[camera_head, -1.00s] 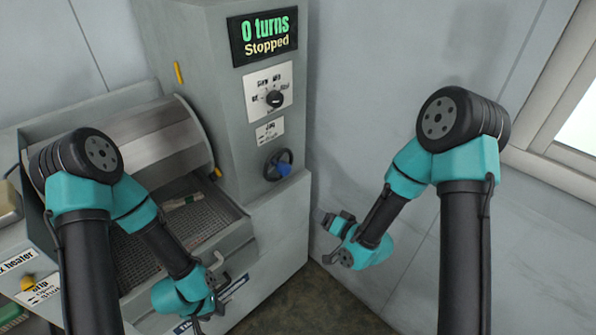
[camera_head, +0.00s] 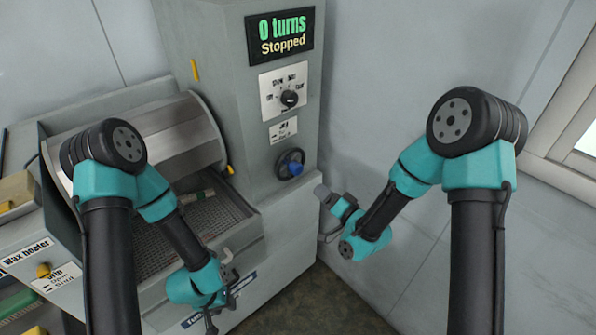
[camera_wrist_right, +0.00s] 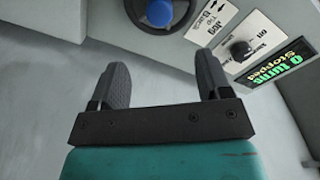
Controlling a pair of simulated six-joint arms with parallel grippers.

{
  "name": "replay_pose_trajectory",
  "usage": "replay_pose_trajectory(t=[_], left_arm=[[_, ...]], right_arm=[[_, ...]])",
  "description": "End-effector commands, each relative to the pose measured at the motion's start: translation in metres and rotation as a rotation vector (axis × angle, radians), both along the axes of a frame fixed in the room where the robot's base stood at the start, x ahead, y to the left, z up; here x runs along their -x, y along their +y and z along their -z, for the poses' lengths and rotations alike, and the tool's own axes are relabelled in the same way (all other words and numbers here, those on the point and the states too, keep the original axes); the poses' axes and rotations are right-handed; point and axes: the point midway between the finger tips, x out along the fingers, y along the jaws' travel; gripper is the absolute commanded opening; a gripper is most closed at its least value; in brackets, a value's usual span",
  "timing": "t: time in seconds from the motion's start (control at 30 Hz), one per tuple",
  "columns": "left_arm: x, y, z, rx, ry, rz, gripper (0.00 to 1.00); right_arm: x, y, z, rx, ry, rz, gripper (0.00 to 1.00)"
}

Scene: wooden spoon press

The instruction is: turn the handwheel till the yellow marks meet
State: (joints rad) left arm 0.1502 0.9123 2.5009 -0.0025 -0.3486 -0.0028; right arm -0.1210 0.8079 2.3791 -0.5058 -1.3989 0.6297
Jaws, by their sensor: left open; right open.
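The dark handwheel (camera_head: 290,164) with a blue knob sits low on the grey machine's front face, under the jog label. It also shows at the top of the right wrist view (camera_wrist_right: 158,12). One yellow mark (camera_head: 194,70) is on the machine housing and another yellow mark (camera_head: 230,169) is at the drum's lower right edge; they are well apart. My right gripper (camera_head: 322,192) is to the right of and below the handwheel, not touching it; the right wrist view shows its fingers (camera_wrist_right: 162,80) open and empty. My left gripper (camera_head: 222,290) is open in front of the machine's lower front.
The metal drum (camera_head: 165,135) sits over a mesh tray (camera_head: 205,215). A display (camera_head: 280,35) reads "0 turns Stopped", above a selector knob (camera_head: 289,98). A wax heater panel (camera_head: 28,255) is at the left. A wall stands close on the right.

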Motion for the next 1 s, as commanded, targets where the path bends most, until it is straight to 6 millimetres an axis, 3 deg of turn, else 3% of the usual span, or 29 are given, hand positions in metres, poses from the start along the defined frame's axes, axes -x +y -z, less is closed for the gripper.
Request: replay_pose_trajectory(t=[0.7,1.0], left_arm=[[0.000,0.000,0.000,0.000,0.000,0.000,0.42],[0.000,0.000,0.000,0.000,0.000,0.000,0.42]], right_arm=[[-0.095,0.075,0.000,0.000,-0.001,-0.001,0.71],[-0.111,0.087,0.001,0.000,0.001,0.001,0.71]])
